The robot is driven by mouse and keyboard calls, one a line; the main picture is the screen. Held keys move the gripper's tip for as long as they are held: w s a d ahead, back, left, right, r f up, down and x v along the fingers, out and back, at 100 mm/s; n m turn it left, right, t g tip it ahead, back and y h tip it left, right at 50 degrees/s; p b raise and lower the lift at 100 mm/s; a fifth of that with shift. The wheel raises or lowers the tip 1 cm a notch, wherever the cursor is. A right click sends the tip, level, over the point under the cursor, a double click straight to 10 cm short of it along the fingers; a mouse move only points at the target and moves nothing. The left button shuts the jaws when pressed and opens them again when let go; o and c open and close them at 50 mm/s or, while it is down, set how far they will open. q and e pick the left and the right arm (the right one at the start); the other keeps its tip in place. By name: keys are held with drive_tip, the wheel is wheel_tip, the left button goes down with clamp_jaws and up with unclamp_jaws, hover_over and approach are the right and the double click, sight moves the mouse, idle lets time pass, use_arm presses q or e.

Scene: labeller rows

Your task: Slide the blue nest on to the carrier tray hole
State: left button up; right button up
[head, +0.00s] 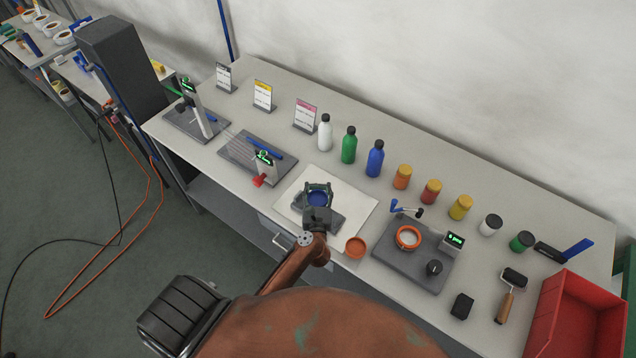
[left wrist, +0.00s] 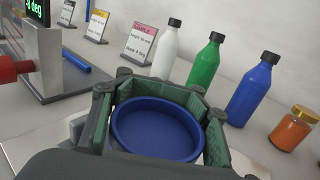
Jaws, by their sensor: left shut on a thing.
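The blue nest (head: 318,199) is a shallow round blue dish. It also shows in the left wrist view (left wrist: 158,130), level between the finger pads. My left gripper (head: 318,189) is shut on it, with a green-padded finger on each side. A dark grey plate (head: 334,217), which looks like the carrier tray, lies on the white sheet under and beside the gripper. The gripper and nest hide most of it. I cannot see its hole, nor tell whether the nest touches it. My right gripper is not in view.
Behind stand white (head: 325,134), green (head: 349,147) and blue (head: 375,160) bottles. A grey gauge stand (head: 255,160) is at left. The white sheet (head: 355,200) has some bare room.

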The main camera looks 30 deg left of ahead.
sight(318, 205)
use_arm(q)
drive_tip(key=shift+f+b, duration=0.4)
drive_tip(key=shift+f, duration=0.15)
drive_tip(key=o, duration=1.3)
drive_tip(key=shift+c, duration=0.2)
drive_tip(key=o, duration=0.5)
drive_tip(key=shift+s, duration=0.1)
drive_tip(key=v, duration=1.2)
